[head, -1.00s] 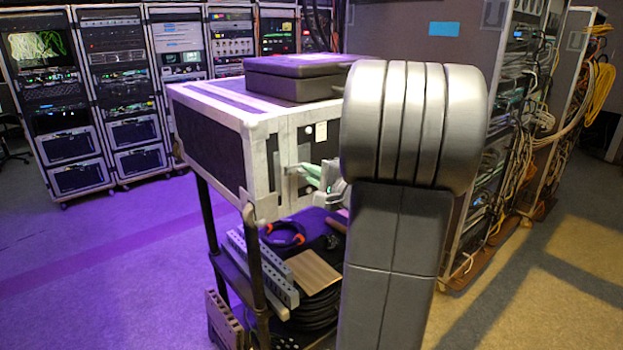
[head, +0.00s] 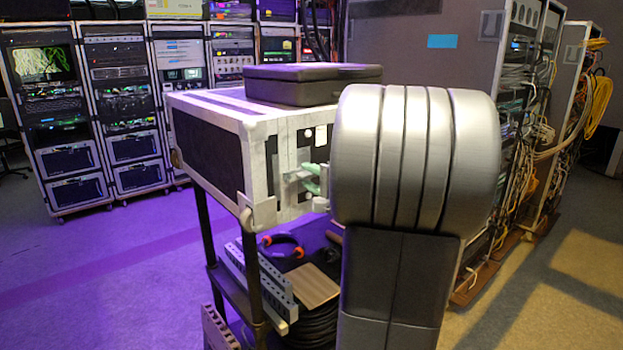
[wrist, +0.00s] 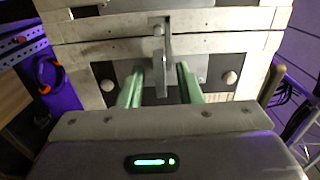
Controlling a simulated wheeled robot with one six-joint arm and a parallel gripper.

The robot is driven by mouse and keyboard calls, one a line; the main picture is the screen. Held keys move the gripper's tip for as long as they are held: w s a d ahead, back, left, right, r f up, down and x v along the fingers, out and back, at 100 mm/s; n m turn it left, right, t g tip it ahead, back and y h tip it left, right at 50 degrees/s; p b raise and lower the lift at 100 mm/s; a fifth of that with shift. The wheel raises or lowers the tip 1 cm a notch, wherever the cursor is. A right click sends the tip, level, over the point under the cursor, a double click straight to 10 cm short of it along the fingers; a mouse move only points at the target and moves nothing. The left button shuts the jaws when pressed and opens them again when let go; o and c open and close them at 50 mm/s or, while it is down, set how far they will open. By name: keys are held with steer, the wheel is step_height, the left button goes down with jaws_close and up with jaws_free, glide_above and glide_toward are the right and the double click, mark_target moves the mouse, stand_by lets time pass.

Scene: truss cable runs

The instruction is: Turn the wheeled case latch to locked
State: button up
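The wheeled case (head: 208,152) is a dark box with pale metal edging, on top of a cart. Its latch shows in the wrist view as a grey plate with a narrow metal lever (wrist: 167,62) standing upright in the picture. My gripper (wrist: 160,80) has two green fingers, one on each side of the lever, with visible gaps. It is open; whether a finger touches the lever I cannot tell. In the head view my gripper (head: 310,180) is at the case's front face, partly hidden by my arm. The lever's lower part is hard to make out.
A black box (head: 310,85) lies on top of the case. The cart's lower shelf holds coiled black cable (head: 315,325), a brown board and grey strips. Equipment racks stand behind, and cable-filled racks (head: 505,150) stand at right. Floor at left is clear.

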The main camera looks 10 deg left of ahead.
steer(key=b+v, duration=0.2)
steer(key=v, duration=1.2)
steer(key=shift+a, duration=0.15)
steer(key=p+x, duration=0.2)
steer(key=x, duration=1.2)
steer(key=shift+p, duration=0.3)
